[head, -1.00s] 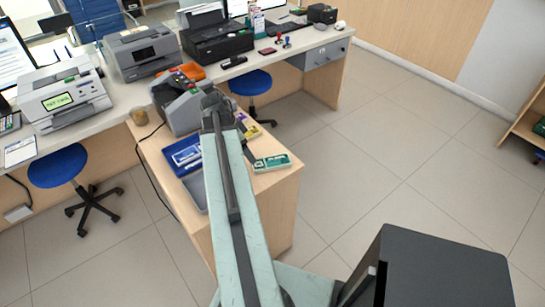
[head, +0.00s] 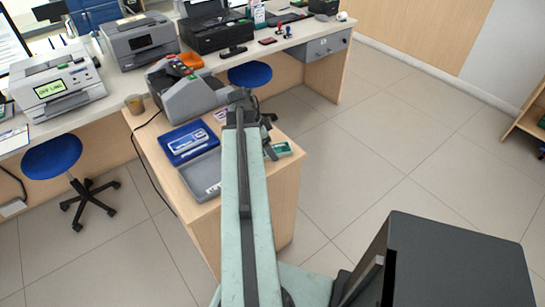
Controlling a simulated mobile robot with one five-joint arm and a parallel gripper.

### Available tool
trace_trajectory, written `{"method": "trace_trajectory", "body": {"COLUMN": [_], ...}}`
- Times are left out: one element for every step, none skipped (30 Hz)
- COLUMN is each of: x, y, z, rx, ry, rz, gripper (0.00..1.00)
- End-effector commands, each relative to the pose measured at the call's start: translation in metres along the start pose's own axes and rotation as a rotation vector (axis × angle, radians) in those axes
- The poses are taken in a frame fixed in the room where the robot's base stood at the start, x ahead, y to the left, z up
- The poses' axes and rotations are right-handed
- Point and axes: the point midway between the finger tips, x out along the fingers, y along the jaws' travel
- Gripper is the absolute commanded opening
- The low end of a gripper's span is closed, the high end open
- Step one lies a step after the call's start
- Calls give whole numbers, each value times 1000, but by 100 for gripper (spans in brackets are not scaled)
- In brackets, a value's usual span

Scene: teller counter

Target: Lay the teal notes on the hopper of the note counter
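The teal notes (head: 283,150) lie at the right edge of the small wooden counter (head: 262,203), partly hidden by my arm. The grey note counter (head: 188,97) stands at the back of that counter, left of my arm, with its right side close to the arm. My arm reaches over the counter, and the dark end of my gripper (head: 269,149) shows just left of the teal notes. Its fingers are mostly hidden, so I cannot tell whether they are open or touch the notes.
A blue tray (head: 172,152) with a bundle in it and a grey tray (head: 188,178) lie left of my arm. A purple note bundle (head: 221,115) is partly hidden behind the arm. A cup (head: 134,102) stands at the back left corner. Blue stools (head: 52,155) stand by the long desk.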

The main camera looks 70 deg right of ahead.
Motion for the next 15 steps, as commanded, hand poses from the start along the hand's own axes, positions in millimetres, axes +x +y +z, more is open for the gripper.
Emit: {"method": "trace_trajectory", "body": {"x": [12,12,12,11,10,9,9,9,9,9,9,9,9,9,9], "y": [0,0,0,0,0,0,0,0,0,0,0,0,0,0,0], "z": [2,2,1,1,0,0,0,0,0,0,0,0,0,0,0], "rx": [0,0,0,-1,-1,-1,-1,-1,-1,-1,-1,-1,0,0,0], "ry": [0,0,0,0,0,0,0,0,0,0,0,0,0,0,0], "rz": [0,0,0,-1,-1,-1,-1,-1,-1,-1,-1,-1,-1,-1,-1], "gripper": [80,80,80,80,80,80,80,80,69,61,52,41,33,24,13]}}
